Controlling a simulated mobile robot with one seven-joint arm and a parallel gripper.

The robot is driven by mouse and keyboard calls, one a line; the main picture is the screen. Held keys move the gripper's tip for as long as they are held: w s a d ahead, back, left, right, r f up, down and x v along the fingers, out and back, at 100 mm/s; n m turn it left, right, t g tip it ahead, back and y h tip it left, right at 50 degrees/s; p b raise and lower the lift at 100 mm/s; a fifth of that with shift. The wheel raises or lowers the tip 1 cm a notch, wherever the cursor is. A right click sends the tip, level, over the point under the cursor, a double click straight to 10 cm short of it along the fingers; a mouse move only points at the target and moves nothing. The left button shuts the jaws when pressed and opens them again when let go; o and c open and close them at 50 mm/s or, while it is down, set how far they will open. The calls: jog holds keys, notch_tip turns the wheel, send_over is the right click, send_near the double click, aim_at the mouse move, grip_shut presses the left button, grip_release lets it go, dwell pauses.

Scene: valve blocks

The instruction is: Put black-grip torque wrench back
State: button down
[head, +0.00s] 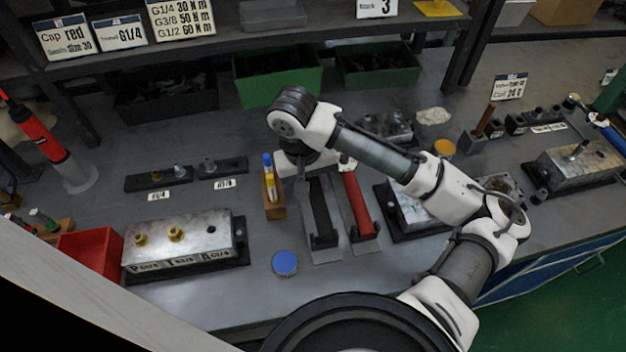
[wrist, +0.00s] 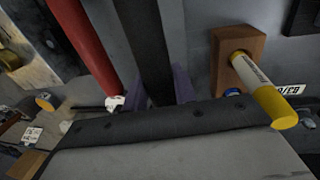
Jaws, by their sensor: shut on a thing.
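The black-grip torque wrench (head: 321,208) lies lengthwise over a grey holder plate (head: 327,256), with a black bracket at its near end. In the wrist view its black bar (wrist: 142,40) runs between the two purplish fingers of my gripper (wrist: 158,90). My gripper is shut on it at its far part; in the head view the fingers are mostly hidden under my wrist. I cannot tell whether the wrench rests fully in the holder. A red-grip wrench (head: 358,205) lies in a similar holder just to the right; it also shows in the wrist view (wrist: 85,40).
A wooden block with marker pens (head: 272,190) stands close on the left. A blue-capped round (head: 285,263) is in front. A valve block (head: 180,245) and red bin (head: 90,255) are left; another block (head: 410,210) is right, under my arm. Green bins (head: 275,75) stand behind.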

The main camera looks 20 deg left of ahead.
jog(key=shift+f+b, duration=0.55)
jog(key=shift+f, duration=0.9)
jog(key=c, duration=1)
grip_release()
jog(key=shift+c, duration=0.2)
notch_tip(320, 180, up, 14)
jog(key=s+a, duration=0.1)
jog(key=shift+s+a+f, duration=0.15)
jog(key=shift+s+a, duration=0.1)
jog(key=shift+a, duration=0.15)
